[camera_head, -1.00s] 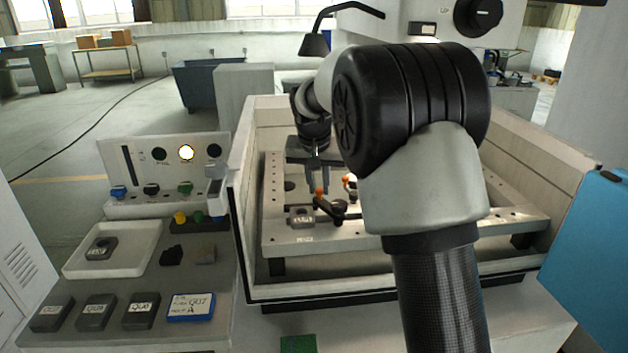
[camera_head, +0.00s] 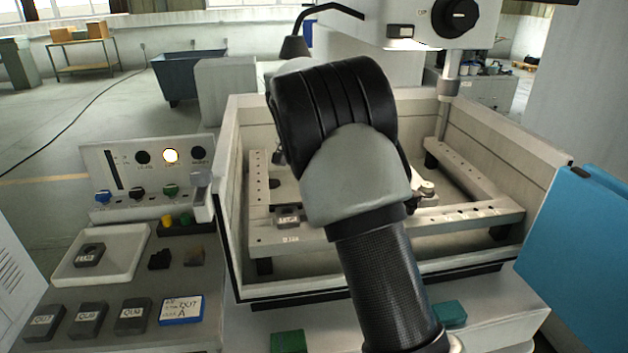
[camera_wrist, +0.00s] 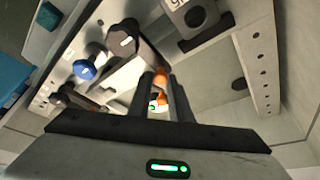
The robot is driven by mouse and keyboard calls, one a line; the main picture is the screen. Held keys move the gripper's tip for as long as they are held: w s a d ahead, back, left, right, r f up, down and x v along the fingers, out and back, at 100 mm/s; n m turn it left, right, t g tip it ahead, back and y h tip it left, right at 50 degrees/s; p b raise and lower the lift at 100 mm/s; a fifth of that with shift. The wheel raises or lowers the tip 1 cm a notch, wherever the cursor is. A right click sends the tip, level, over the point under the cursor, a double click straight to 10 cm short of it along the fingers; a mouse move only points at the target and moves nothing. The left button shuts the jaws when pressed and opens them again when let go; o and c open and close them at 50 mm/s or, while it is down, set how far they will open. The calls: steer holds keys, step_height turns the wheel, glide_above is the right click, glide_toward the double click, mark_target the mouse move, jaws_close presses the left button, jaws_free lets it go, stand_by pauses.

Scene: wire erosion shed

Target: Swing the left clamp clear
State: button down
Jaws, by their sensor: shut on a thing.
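In the wrist view my gripper (camera_wrist: 162,82) is shut on the orange-tipped handle (camera_wrist: 160,100) of a clamp, which I take to be the left one. The orange shows between and just beyond the two dark fingers. A black round clamp knob (camera_wrist: 122,40) and a blue knob (camera_wrist: 85,70) lie up and left of the fingers. A labelled grey block (camera_wrist: 200,18) is near the top; in the head view the block (camera_head: 288,217) sits on the front rail (camera_head: 300,238). My arm hides the gripper and the clamp handle in the head view.
The machine's tank walls (camera_head: 232,200) enclose the frame. A control panel (camera_head: 145,170), a white tray (camera_head: 65,262) with a dark block and several labelled blocks stand left. A blue panel (camera_head: 575,240) is at right. The machine head (camera_head: 400,30) hangs above the tank.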

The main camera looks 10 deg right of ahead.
steer(key=c, duration=1.6)
jaws_free()
steer(key=shift+c, duration=0.2)
steer(key=p+v, duration=0.1)
steer(key=v, duration=1.6)
steer(key=shift+r, duration=0.15)
steer(key=shift+s+p, duration=0.2)
steer(key=shift+p, duration=0.1)
